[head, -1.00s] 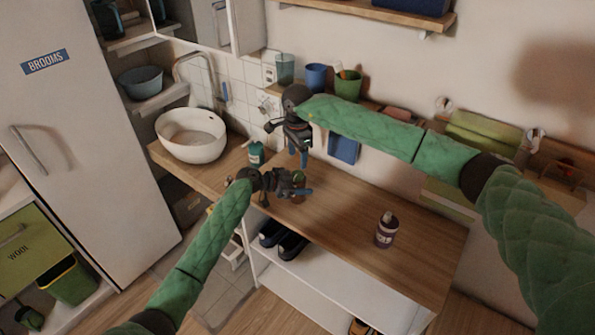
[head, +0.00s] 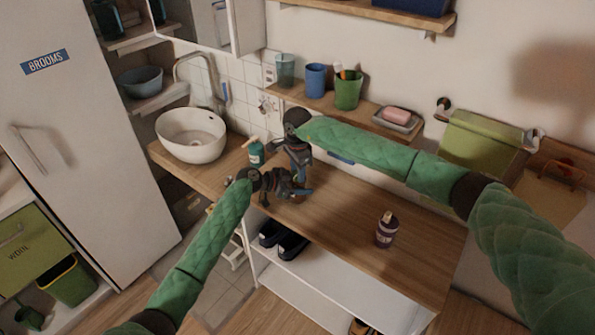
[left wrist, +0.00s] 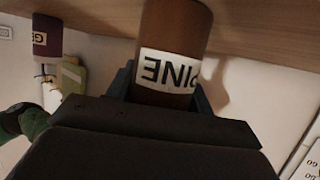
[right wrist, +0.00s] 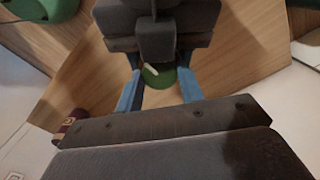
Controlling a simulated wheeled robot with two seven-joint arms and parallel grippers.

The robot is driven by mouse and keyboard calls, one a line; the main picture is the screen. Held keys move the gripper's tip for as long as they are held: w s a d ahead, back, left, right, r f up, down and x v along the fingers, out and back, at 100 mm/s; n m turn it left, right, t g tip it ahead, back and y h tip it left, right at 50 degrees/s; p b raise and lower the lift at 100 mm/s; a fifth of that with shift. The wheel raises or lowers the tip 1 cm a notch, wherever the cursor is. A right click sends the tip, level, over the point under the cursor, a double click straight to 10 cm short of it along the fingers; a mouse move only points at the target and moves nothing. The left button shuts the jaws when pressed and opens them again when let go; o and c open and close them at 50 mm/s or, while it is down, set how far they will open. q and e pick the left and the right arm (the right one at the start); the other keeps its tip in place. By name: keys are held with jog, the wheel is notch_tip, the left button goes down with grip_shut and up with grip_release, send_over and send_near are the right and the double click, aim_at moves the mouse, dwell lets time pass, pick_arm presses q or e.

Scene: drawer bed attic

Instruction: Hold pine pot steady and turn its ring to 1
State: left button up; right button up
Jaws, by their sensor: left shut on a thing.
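The pine pot stands on the wooden counter, a brown body with a white PINE label (left wrist: 172,72) in the left wrist view. In the head view my grippers hide most of it. My left gripper (head: 302,192) is shut on its body, one finger on each side. In the right wrist view the pot's green round top (right wrist: 158,77) with a white mark lies between my right gripper's blue fingers (right wrist: 160,92). My right gripper (head: 299,176) points down over the pot from above, open around the top; I cannot tell whether it touches. Numbers on the ring are not readable.
A purple bottle (head: 386,232) stands on the counter to the right. A teal pump bottle (head: 256,153) and a white basin (head: 191,136) are to the left. A shelf behind holds a blue cup (head: 316,80), a green cup (head: 347,90) and a soap dish (head: 397,118).

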jog(key=c, duration=0.4)
jog(key=shift+o, duration=0.2)
jog(key=shift+m, duration=3)
jog(key=o, duration=1)
